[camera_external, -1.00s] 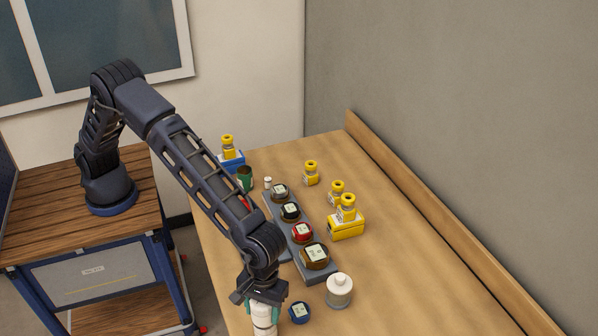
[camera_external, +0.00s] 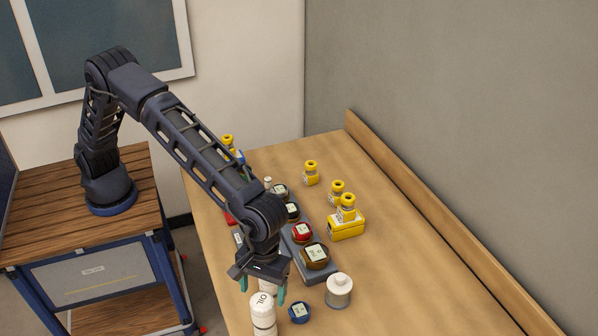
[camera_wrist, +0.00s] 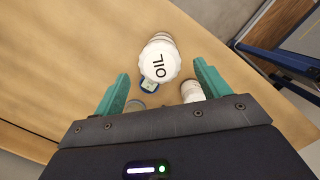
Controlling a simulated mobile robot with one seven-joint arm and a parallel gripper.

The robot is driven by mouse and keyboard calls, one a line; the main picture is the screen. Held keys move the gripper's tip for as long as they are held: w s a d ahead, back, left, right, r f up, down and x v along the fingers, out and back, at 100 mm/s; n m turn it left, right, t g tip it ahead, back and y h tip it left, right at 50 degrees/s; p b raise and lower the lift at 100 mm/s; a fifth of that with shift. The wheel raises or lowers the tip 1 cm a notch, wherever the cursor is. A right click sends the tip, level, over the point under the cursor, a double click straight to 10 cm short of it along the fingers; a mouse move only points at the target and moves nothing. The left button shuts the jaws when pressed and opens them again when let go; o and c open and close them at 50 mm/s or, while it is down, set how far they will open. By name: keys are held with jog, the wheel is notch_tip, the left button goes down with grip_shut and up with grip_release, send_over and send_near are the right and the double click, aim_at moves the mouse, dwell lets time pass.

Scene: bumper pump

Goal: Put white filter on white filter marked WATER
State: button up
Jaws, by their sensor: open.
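A white filter marked OIL (camera_external: 263,312) stands at the front of the table. Its top, with the OIL lettering, also shows in the wrist view (camera_wrist: 160,62). My gripper (camera_external: 265,294) is open and empty, just behind and above the OIL filter. In the wrist view the OIL filter appears ahead between my teal fingers (camera_wrist: 160,70). A second white filter (camera_wrist: 192,91) shows beside my right finger there. In the external view it is partly hidden behind my gripper (camera_external: 268,284). No WATER marking is readable in either view.
A white-topped canister (camera_external: 339,289) and a blue-rimmed gauge (camera_external: 299,312) stand to the right. A grey rack (camera_external: 318,270) with several gauges lies behind them. Yellow bottles and a yellow box (camera_external: 346,228) stand further back. The table's right side is clear.

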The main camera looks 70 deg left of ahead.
jog(key=shift+w+a+r, duration=0.15)
jog(key=shift+r, duration=1.05)
jog(key=shift+w+a+r, duration=0.15)
jog(key=shift+r, duration=1)
jog(key=w+a+r+m+t, duration=0.1)
jog(key=w+a+r, duration=0.3)
jog(key=a, duration=0.9)
jog(key=w+a+r+m+t+h, duration=0.1)
jog(key=w+a+r, duration=0.1)
jog(key=a+r, duration=0.8)
jog(key=w+a+r+m, duration=0.2)
jog(key=w+a, duration=0.1)
jog(key=a, duration=1.3)
jog(key=s+a+r+m+t, duration=0.1)
jog(key=s+a, duration=0.3)
jog(key=a, duration=0.6)
jog(key=s+a+m+t, duration=0.1)
jog(key=s+a, duration=0.3)
jog(key=a, duration=0.7)
jog(key=s+a+f+m+t+y, duration=0.1)
jog(key=s+a+f, duration=0.2)
jog(key=s+a, duration=0.4)
jog(key=s+a+f+m+y, duration=0.1)
jog(key=s+a+f+m, duration=0.1)
jog(key=s+a, duration=0.5)
jog(key=shift+s+f+t, duration=0.4)
jog(key=shift+s+f, duration=0.2)
jog(key=shift+f, duration=0.1)
